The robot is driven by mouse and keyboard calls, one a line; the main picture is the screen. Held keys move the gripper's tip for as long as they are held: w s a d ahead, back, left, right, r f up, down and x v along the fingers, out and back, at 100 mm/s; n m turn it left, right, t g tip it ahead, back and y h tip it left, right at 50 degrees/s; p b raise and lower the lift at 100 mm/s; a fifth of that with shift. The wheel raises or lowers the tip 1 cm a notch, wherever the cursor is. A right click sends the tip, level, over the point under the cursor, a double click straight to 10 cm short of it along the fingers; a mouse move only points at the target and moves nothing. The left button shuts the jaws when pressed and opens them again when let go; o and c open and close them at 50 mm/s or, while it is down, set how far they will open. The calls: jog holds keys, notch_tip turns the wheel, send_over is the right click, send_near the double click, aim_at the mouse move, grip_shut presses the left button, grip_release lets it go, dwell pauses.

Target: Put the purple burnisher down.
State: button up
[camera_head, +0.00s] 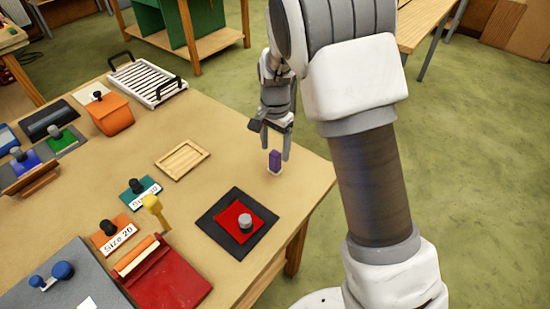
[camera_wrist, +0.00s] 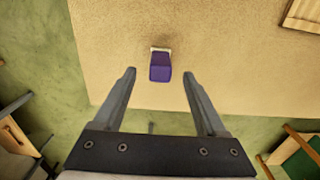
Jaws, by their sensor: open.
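The purple burnisher (camera_head: 274,158) stands upright on the wooden table near its right edge, on a small pale end. It also shows in the wrist view (camera_wrist: 160,67), a little beyond the fingertips and centred between them. My gripper (camera_head: 270,145) is open above and around the burnisher's upper part in the head view. In the wrist view my gripper (camera_wrist: 160,75) has its two fingers wide apart, with clear gaps on both sides of the burnisher.
A wooden frame (camera_head: 182,160) lies left of the burnisher. A black mat (camera_head: 213,226) with a red square and grey knob lies nearer the front. Teal (camera_head: 139,193) and orange (camera_head: 113,236) blocks stand left. The table edge is close on the right. Bare tabletop surrounds the burnisher.

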notch_tip(320, 180, up, 6)
jog(key=shift+f, duration=0.25)
jog(key=shift+d+r, duration=0.1)
jog(key=shift+r, duration=0.2)
jog(key=s+d+r+n+t+y, duration=0.1)
jog(key=s+d+r+n, duration=0.1)
jog(key=s+d+r, duration=0.35)
jog(key=s+d+r+n+t, duration=0.2)
jog(key=s+d+r, duration=0.1)
jog(key=s+r, duration=0.4)
jog(key=s+d+r+n+t, duration=0.1)
jog(key=s+d, duration=0.1)
jog(key=s, duration=0.4)
jog(key=s+d+r+n+t+h, duration=0.1)
jog(key=s+d+r+n, duration=0.1)
jog(key=s, duration=0.4)
jog(key=shift+s+d+n+t, duration=0.25)
jog(key=shift+d+n+t, duration=0.05)
jog(key=shift+d, duration=0.45)
jog(key=shift+a+r, duration=0.1)
